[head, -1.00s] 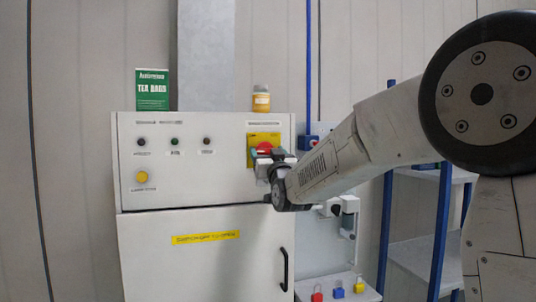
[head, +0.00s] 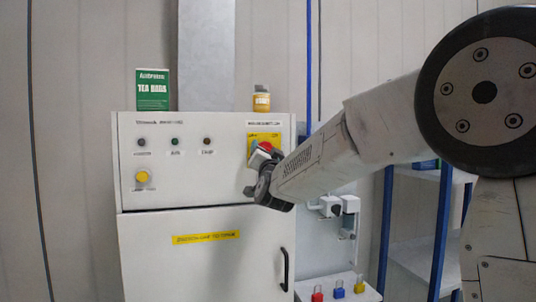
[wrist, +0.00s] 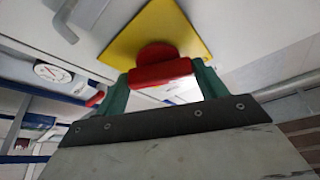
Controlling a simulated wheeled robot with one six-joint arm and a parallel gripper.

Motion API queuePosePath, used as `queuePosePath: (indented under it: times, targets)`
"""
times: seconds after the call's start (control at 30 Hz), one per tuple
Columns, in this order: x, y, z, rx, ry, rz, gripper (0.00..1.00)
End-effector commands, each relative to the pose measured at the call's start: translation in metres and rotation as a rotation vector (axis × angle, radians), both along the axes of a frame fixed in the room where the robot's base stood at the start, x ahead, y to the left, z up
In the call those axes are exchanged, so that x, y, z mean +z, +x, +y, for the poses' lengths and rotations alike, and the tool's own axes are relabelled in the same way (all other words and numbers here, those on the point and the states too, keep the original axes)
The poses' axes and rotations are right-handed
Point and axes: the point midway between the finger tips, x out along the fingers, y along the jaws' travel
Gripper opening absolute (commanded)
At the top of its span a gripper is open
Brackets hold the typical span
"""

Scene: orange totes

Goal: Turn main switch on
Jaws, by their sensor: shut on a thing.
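The main switch is a red rotary knob (head: 265,146) on a yellow plate (head: 277,137) at the upper right of the white cabinet front. In the wrist view the red handle (wrist: 160,74) stands out from the yellow plate (wrist: 140,32). My gripper (wrist: 160,88) is shut on this handle, with one green finger at each side of it. In the head view my gripper (head: 260,160) is tilted and covers the lower part of the plate. The plate's markings cannot be read.
The white cabinet (head: 210,265) has small indicators, a yellow button (head: 142,177) and a black door handle (head: 285,269). Several coloured padlocks (head: 339,289) sit to the right, before blue-framed shelves (head: 447,215).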

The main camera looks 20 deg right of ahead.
Motion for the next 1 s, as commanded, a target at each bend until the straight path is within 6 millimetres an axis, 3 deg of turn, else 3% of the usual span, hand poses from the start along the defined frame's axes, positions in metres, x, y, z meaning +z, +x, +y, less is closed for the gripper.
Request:
queuePosePath:
  times: [1.0]
  targets:
    - [0.0022,0.0000,0.0031,0.001,0.916,0.003,0.48]
